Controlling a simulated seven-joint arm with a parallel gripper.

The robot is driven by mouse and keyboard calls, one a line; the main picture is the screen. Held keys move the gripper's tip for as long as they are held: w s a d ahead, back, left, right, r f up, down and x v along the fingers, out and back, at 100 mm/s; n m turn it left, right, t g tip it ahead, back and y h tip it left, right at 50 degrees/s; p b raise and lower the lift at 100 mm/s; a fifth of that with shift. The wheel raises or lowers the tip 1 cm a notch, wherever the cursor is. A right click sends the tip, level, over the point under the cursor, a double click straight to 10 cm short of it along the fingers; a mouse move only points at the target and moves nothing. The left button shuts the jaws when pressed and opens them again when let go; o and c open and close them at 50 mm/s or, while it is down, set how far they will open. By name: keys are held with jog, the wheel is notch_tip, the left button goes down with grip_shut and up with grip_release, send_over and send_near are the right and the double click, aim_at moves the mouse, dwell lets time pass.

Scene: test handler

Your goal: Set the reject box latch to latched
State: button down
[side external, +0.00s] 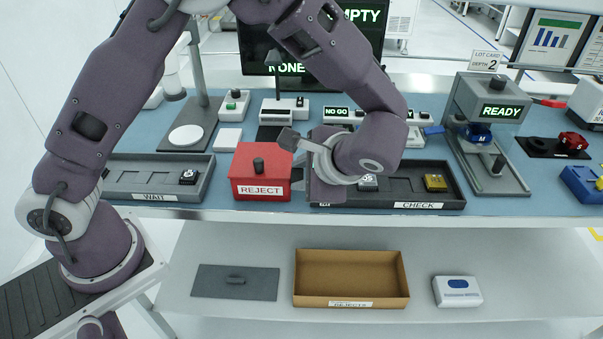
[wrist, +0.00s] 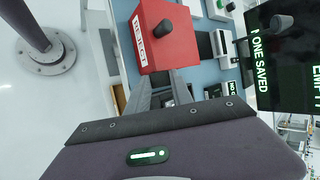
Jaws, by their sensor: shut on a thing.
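The red reject box (side external: 262,172) stands on the bench between two dark trays, its white REJECT label facing front and a black knob on its lid. It also shows at the top of the wrist view (wrist: 153,48). My gripper (side external: 297,178) is low against the box's right side. In the wrist view my gripper's fingers (wrist: 163,80) reach to the box's near side and are shut on a small part there, which I take to be the latch. The fingers hide the latch, so its position cannot be told. The lid looks closed.
The WAIT tray (side external: 155,197) is left of the box, and the CHECK tray (side external: 450,203) is close on the right, partly under my arm. A scale (side external: 186,136) stands behind. An open cardboard REJECTS bin (side external: 350,300) sits on the lower shelf.

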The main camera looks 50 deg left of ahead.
jog(key=w+a+g+h, duration=0.1)
jog(key=w+a+r+g+h, duration=0.1)
jog(key=shift+r+m+h, duration=0.25)
jog(key=shift+m+h, duration=0.15)
jog(key=shift+w+a+r+m+g+h, duration=0.1)
jog(key=shift+w+a+m+g+h, duration=0.1)
jog(key=shift+w+a+g+h, duration=0.45)
jog(key=shift+w+a+r+m+g+h, duration=0.1)
jog(key=shift+w+a+m+g+h, duration=0.15)
jog(key=shift+g+h, duration=0.55)
jog(key=c, duration=1.1)
grip_release()
jog(key=v, duration=0.7)
jog(key=shift+w, duration=0.1)
jog(key=shift+r, duration=0.1)
